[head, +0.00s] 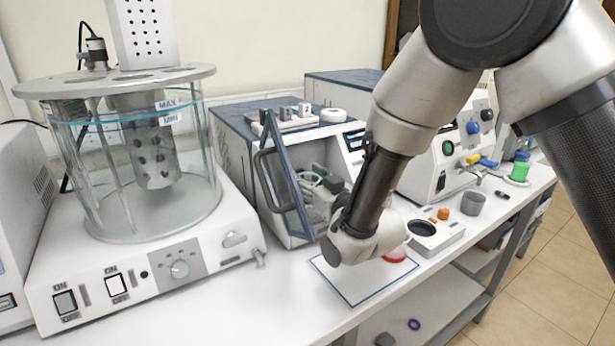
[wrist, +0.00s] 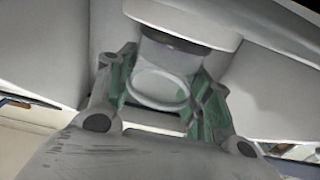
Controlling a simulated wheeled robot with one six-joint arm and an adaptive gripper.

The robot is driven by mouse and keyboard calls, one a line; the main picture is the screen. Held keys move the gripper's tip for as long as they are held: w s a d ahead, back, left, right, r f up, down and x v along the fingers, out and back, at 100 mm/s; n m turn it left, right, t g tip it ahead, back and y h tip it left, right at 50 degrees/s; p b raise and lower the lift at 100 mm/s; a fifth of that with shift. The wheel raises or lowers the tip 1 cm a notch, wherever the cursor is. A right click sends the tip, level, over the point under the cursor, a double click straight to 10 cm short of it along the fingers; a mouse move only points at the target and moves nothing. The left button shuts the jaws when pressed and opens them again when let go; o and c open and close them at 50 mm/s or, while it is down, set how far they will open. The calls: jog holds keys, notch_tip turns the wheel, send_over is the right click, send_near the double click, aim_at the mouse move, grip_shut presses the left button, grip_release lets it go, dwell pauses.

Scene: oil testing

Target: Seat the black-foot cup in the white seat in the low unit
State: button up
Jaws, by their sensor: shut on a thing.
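My gripper (head: 318,180) reaches through the open front of the low blue-and-white unit (head: 235,160), whose framed door (head: 277,175) stands open to the left. In the wrist view, its green finger pads (wrist: 165,85) are shut on a cup with a pale round rim (wrist: 158,90). A dark band (wrist: 172,55) shows at the cup's far end. Beyond it is a white rounded part (wrist: 185,20), which looks like the seat. The dark end meets or overlaps this part in the picture; I cannot tell whether they touch. In the head view the cup is small and partly hidden.
A glass bath (head: 130,160) on a white base stands left. A blue-edged white mat (head: 365,283) lies in front of the unit, with a red-and-white thing (head: 396,254) partly behind my arm. A white block with a dark round opening (head: 422,228) and a grey cup (head: 473,203) stand right.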

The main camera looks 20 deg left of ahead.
jog(key=shift+f, duration=0.15)
jog(key=o, duration=1.1)
jog(key=shift+o, duration=0.2)
jog(key=v, duration=0.7)
jog(key=shift+s+d, duration=0.15)
jog(key=shift+s, duration=0.05)
